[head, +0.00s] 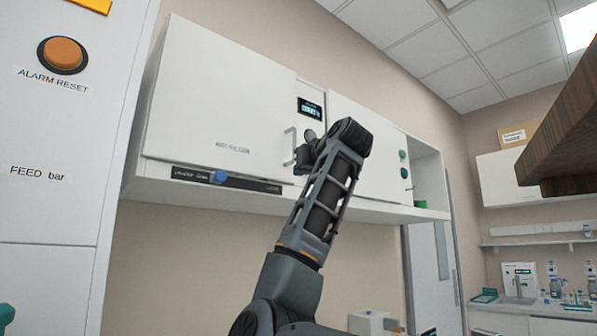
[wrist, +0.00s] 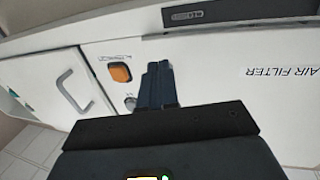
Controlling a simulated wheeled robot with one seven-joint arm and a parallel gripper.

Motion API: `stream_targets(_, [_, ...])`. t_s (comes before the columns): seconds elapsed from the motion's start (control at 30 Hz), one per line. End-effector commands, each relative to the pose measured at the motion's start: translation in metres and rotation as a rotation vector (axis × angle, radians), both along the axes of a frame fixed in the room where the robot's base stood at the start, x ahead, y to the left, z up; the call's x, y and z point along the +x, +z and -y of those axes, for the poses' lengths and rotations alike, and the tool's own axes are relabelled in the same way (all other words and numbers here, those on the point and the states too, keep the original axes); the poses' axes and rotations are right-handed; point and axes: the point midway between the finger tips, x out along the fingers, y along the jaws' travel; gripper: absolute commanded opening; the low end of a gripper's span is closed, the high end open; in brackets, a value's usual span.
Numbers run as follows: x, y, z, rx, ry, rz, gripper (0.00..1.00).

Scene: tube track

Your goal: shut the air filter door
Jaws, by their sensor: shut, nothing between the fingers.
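The air filter door (head: 215,85) is a white panel on the left of the wall cabinet, with a pale handle (head: 287,147) near its right edge. My gripper (head: 303,160) is in front of the door's right edge, close to the handle. In the wrist view its dark fingers (wrist: 158,82) are together and empty. Contact with the door cannot be told.
A dark rail (head: 255,184) with a blue knob (head: 219,177) runs below the door. A small display (head: 310,109) is right of it. The wrist view shows an orange button (wrist: 121,73) and a neighbouring door's handle (wrist: 75,92). A brown wooden edge (head: 565,135) juts in at right.

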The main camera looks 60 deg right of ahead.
Motion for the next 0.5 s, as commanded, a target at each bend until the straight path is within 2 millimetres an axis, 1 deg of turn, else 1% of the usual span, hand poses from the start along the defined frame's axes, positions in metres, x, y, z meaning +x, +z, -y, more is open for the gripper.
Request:
stream_targets(0.03, [-0.007,-0.002,-0.002,-0.002,-0.002,0.002,0.0])
stream_targets(0.17, [-0.023,-0.001,-0.007,-0.002,-0.004,0.005,0.0])
stream_targets(0.4, [-0.058,-0.002,-0.02,-0.001,-0.004,0.004,0.0])
stream_targets(0.5, [-0.069,-0.001,-0.024,-0.001,-0.004,0.003,0.0])
